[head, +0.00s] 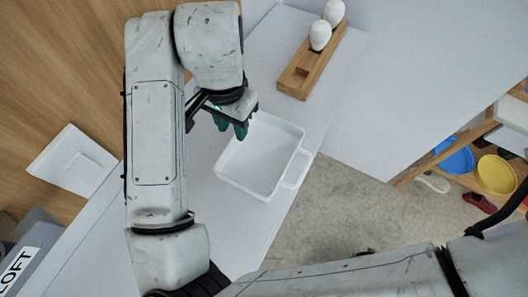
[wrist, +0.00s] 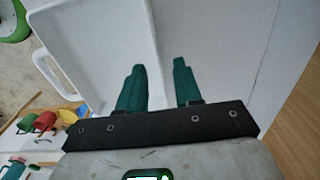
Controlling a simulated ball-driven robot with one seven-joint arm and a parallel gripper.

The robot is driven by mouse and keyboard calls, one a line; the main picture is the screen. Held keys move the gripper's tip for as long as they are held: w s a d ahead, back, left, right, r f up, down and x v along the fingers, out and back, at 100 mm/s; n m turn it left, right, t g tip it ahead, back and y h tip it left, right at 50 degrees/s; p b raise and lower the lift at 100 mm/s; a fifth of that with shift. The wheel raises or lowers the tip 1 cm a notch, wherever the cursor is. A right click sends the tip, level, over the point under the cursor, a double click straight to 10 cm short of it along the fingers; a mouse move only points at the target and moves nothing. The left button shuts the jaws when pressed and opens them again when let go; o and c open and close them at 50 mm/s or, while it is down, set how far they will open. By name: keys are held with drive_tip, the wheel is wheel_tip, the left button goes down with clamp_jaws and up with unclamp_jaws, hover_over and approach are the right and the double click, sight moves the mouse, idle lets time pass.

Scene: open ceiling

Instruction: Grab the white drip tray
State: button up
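The white drip tray (head: 262,160) lies on the white counter, a shallow square tray with raised walls and a loop handle (head: 297,169) on its right side. It also shows in the wrist view (wrist: 95,40), with the handle at the left. My gripper (head: 232,131), with teal fingers, is at the tray's upper left edge. In the wrist view my gripper (wrist: 159,66) is open, one finger over the tray's inside and the other outside. The tray's wall runs through the gap between them. I cannot tell whether the fingertips reach below the rim.
A wooden holder (head: 296,80) with two white rounded objects stands further up the counter (head: 282,40). A white square plate (head: 73,160) is at the left. Shelves at the right hold a blue bowl (head: 456,160) and a yellow bowl (head: 496,174).

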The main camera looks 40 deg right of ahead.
sight(234, 136)
wheel_tip(234, 136, down, 4)
drive_tip(key=shift+s+a, duration=0.1)
drive_tip(key=shift+c, duration=0.3)
clamp_jaws()
